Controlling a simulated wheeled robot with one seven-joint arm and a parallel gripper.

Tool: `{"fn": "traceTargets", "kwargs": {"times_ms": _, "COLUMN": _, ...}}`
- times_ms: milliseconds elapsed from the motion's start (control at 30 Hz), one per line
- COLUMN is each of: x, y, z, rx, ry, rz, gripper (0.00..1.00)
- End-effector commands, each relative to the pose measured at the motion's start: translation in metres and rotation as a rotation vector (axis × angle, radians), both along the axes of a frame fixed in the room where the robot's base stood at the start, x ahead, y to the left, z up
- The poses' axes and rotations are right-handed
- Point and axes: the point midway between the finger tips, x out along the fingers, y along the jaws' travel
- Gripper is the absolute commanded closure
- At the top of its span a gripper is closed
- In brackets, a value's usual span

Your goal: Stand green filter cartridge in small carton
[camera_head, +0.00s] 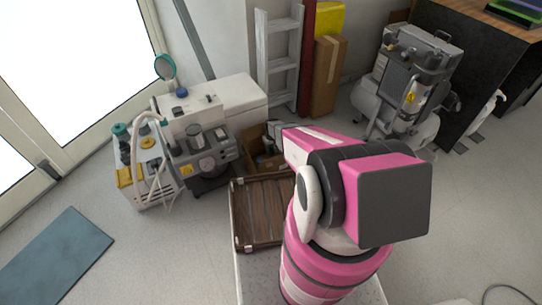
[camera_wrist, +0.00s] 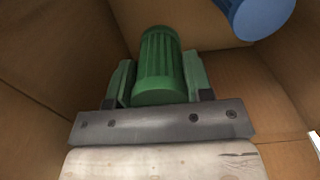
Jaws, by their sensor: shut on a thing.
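The green filter cartridge (camera_wrist: 160,62) is a ribbed green cylinder in the wrist view. My gripper (camera_wrist: 160,85) is shut on it, with one finger on each side. The cartridge and fingers are inside the small carton (camera_wrist: 55,60), whose brown cardboard walls surround them. I cannot tell whether the cartridge touches the carton's floor. In the head view the small carton (camera_head: 252,142) stands on the floor beyond my arm, which partly covers it; the cartridge is hidden there.
A blue cylinder (camera_wrist: 258,15) is at the carton's upper right in the wrist view. Compressor units (camera_head: 205,150) stand left of the carton. A ladder (camera_head: 279,60) and tall box (camera_head: 326,78) stand behind.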

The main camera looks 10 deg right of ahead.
Motion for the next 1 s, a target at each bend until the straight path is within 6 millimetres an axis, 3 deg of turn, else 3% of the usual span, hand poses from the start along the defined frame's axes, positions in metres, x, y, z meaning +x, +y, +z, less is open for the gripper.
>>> {"fn": "traceTargets", "kwargs": {"times_ms": 433, "x": 0.001, "y": 0.000, "z": -0.050, "rx": 0.000, "ry": 0.000, "rz": 0.000, "gripper": 0.77}}
{"fn": "traceTargets", "kwargs": {"times_ms": 833, "x": 0.001, "y": 0.000, "z": -0.054, "rx": 0.000, "ry": -0.001, "rz": 0.000, "gripper": 0.77}}
{"fn": "traceTargets", "kwargs": {"times_ms": 867, "x": 0.001, "y": 0.000, "z": -0.055, "rx": 0.000, "ry": -0.001, "rz": 0.000, "gripper": 0.50}}
{"fn": "traceTargets", "kwargs": {"times_ms": 900, "x": 0.001, "y": 0.000, "z": -0.054, "rx": 0.000, "ry": -0.001, "rz": 0.000, "gripper": 0.37}}
{"fn": "traceTargets", "kwargs": {"times_ms": 933, "x": 0.001, "y": 0.000, "z": -0.054, "rx": 0.000, "ry": -0.001, "rz": 0.000, "gripper": 0.28}}
{"fn": "traceTargets", "kwargs": {"times_ms": 1000, "x": 0.000, "y": 0.000, "z": -0.054, "rx": 0.000, "ry": -0.001, "rz": 0.000, "gripper": 0.28}}
